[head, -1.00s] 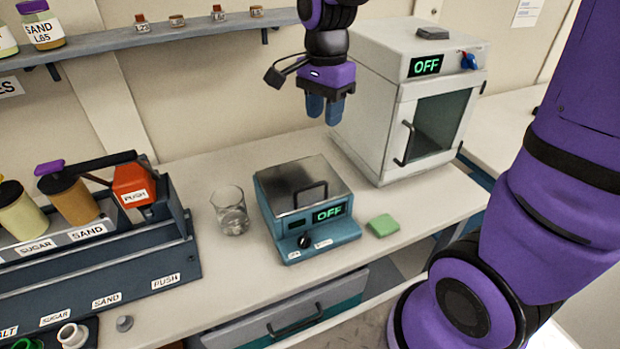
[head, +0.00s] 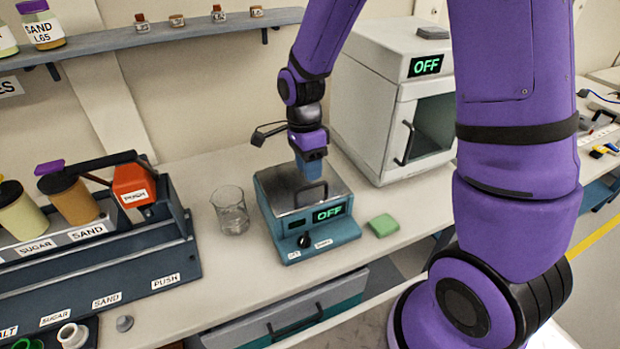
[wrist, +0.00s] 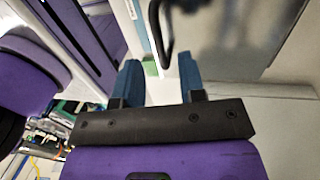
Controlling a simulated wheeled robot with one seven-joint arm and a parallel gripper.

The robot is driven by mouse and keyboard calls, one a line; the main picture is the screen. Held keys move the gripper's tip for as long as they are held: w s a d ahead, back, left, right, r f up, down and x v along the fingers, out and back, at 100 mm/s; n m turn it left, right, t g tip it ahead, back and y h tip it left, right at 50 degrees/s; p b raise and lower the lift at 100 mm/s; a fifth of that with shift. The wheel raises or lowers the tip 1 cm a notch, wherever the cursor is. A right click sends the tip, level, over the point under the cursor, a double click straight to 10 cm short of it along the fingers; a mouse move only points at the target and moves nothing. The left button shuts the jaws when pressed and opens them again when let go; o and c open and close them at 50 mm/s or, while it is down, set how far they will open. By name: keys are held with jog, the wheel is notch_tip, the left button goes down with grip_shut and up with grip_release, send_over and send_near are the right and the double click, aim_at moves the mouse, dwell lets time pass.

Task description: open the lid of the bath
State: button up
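The bath (head: 335,235) is a teal box on the bench with a grey metal lid (head: 268,190), which lies shut on top. The lid has a dark bar handle (head: 324,187), and the bath's display reads OFF. My gripper (head: 311,172) is above the lid, its blue fingers pointing down close to the handle. In the wrist view my gripper (wrist: 160,64) has its two fingers apart with nothing held. There the handle (wrist: 166,40) shows just past the fingertips, in line with the gap, beside the grey lid (wrist: 235,30). Contact with the handle cannot be told.
A glass beaker (head: 231,212) stands left of the bath, and a green sponge (head: 383,225) lies to its right. A white oven (head: 375,100) reading OFF stands behind right. A rack of jars (head: 130,245) fills the left. A shelf (head: 190,34) runs along the wall.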

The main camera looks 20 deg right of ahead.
jog(key=shift+s+f, duration=0.15)
jog(key=shift+f, duration=0.7)
jog(key=shift+s+f, duration=0.15)
jog(key=shift+f, duration=0.65)
grip_shut()
